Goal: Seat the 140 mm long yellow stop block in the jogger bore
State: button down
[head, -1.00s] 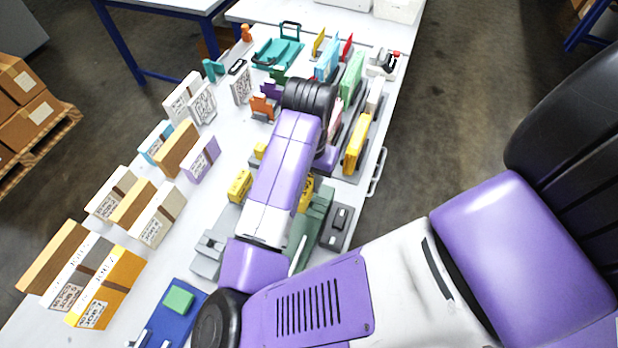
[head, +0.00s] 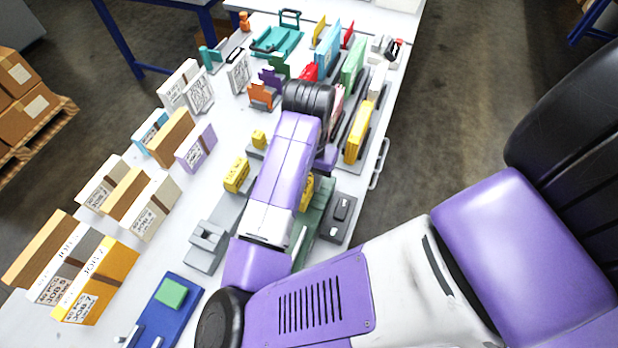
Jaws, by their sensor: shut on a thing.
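My gripper is hidden behind my purple forearm and wrist, so its fingers and anything in them do not show. A yellow block with dark markings (head: 237,175) stands left of my forearm, and a smaller yellow block (head: 259,139) stands behind it. Another yellow piece (head: 307,193) shows only in part at the right edge of my forearm, beside a green fixture (head: 318,215). I cannot tell which piece is 140 mm long or whether one is held. The jogger bore cannot be made out.
Boxes and paper packs, including an orange JOB 7 box (head: 98,283), line the left of the white table. A grey fixture (head: 207,243) and blue base with a green pad (head: 171,293) stand nearer. Upright coloured packs, one yellow (head: 357,132), stand along the right side.

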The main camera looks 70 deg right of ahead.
jog(key=shift+f+b, duration=1.15)
jog(key=shift+f, duration=0.35)
jog(key=c, duration=1.1)
grip_release()
jog(key=shift+o, duration=0.2)
jog(key=shift+r, duration=3.95)
